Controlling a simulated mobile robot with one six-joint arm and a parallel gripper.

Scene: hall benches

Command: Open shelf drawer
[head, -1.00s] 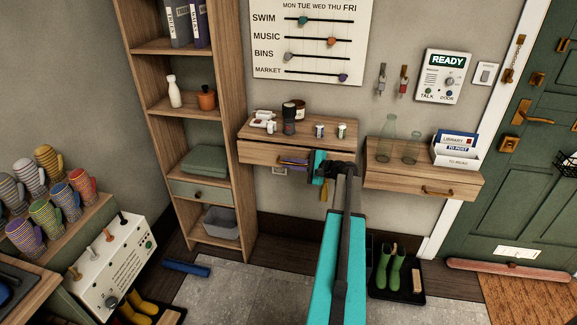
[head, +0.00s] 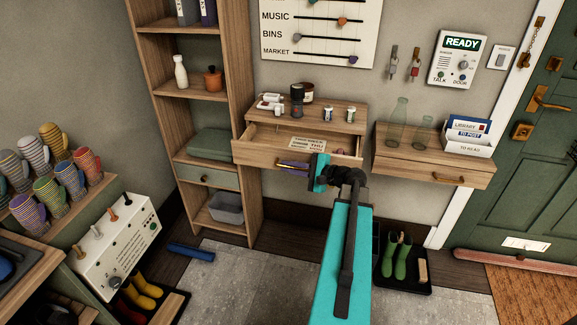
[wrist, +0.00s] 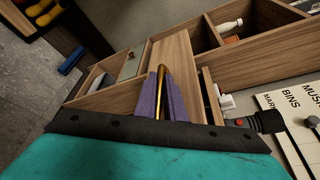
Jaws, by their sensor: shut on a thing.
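The wooden shelf drawer (head: 262,152) under the left wall shelf (head: 340,124) is partly pulled out. A paper card (head: 308,143) lies inside it. My gripper (head: 296,165) is at the drawer front, its purple fingers shut on the brass handle (wrist: 161,88), which shows between them in the wrist view. The drawer front (wrist: 176,58) fills the middle of that view. My teal arm hides part of the area below the drawer.
Jars and small containers (head: 297,93) stand on the shelf above the drawer. The tall shelving unit (head: 240,80) is close on the left. A second wall drawer (head: 440,176) with glass bottles on top is to the right. Green boots (head: 402,258) stand in a tray below.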

